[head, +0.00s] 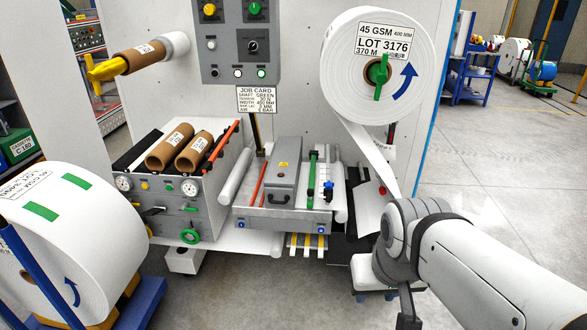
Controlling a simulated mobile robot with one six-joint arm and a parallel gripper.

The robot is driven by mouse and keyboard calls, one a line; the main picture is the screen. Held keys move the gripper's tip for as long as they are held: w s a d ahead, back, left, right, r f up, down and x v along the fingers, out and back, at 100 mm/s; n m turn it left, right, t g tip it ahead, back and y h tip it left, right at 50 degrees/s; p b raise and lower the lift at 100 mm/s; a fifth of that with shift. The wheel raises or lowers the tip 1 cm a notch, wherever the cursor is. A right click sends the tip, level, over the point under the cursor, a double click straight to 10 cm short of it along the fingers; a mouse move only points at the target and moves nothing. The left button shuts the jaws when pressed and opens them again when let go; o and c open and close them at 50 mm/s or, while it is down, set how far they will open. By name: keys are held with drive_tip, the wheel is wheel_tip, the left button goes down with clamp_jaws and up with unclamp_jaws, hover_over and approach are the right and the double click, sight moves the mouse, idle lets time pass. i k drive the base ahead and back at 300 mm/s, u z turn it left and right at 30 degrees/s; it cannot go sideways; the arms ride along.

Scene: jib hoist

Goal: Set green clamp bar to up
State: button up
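The green clamp bar (312,176) is a narrow green strip on the splice table (290,222), right of the grey box with a black handle. It runs front to back and looks close to the table top, but its exact tilt is hard to tell. My arm comes in from the lower right. A dark part of my gripper (408,308) shows at the bottom edge, well right of and nearer than the bar. The fingertips are not clearly seen, so its opening cannot be told. Nothing of mine touches the bar.
A grey box (283,175) and an orange bar (258,184) lie left of the clamp bar; a blue knob (328,184) is right. A large paper roll (345,55) hangs above, its web slanting down beside my arm. Another roll (60,240) stands front left.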

sight(310, 192)
drive_tip(key=u, duration=0.4)
drive_tip(key=i, duration=2)
drive_tip(key=z, duration=0.55)
drive_tip(key=k, duration=0.9)
drive_tip(key=z, duration=0.15)
drive_tip(key=i, duration=0.9)
drive_tip(key=u, duration=0.05)
